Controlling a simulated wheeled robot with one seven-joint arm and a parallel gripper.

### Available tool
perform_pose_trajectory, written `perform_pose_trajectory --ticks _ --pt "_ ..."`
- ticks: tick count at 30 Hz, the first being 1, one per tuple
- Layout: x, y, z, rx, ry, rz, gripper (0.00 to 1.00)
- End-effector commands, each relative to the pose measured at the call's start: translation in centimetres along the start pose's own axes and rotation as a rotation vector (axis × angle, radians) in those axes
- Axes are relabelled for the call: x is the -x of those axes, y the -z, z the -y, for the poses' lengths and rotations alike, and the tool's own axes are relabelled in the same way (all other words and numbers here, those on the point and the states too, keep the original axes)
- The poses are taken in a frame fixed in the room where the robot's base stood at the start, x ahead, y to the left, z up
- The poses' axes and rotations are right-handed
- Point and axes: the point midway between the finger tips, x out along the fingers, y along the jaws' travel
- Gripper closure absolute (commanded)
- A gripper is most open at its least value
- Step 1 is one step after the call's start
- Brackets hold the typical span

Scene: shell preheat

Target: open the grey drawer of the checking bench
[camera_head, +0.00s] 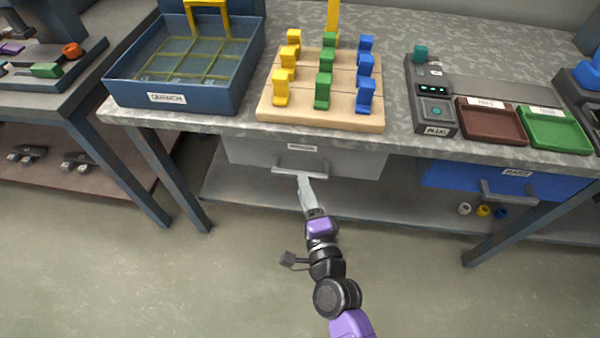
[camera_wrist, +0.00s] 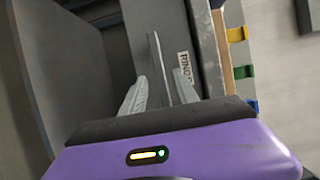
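The grey drawer (camera_head: 345,162) of the checking bench sits under the bench top, its front close beneath the edge, and looks shut. Its light bar handle (camera_head: 300,171) runs across the front below a small label. My gripper (camera_head: 303,179) reaches up to the handle from the front. In the wrist view, the handle bar (camera_wrist: 160,65) lies between the two fingers of my gripper (camera_wrist: 160,85). The fingers stand apart with a gap visible, so the gripper looks open around the bar. Whether a finger touches the bar is hard to tell. The drawer's inside is hidden.
A blue drawer (camera_head: 450,180) hangs to the right. The bench top (camera_head: 225,128) carries a blue tray (camera_head: 175,99), a wooden pegboard (camera_head: 320,116), a dark device (camera_head: 433,110) and two small trays. Bench legs stand on both sides. Floor in front is clear.

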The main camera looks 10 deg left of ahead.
Motion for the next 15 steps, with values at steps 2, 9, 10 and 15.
perform_pose_trajectory --ticks 2,9,10,15 --pt "-1.4 0.0 0.2 0.002 0.002 0.0 0.64" --pt "-4.2 0.0 0.0 0.003 0.0 0.001 0.64" --pt "-4.4 0.0 0.1 0.003 0.001 0.001 0.64" --pt "-4.9 0.0 0.0 0.004 0.0 0.0 0.64"
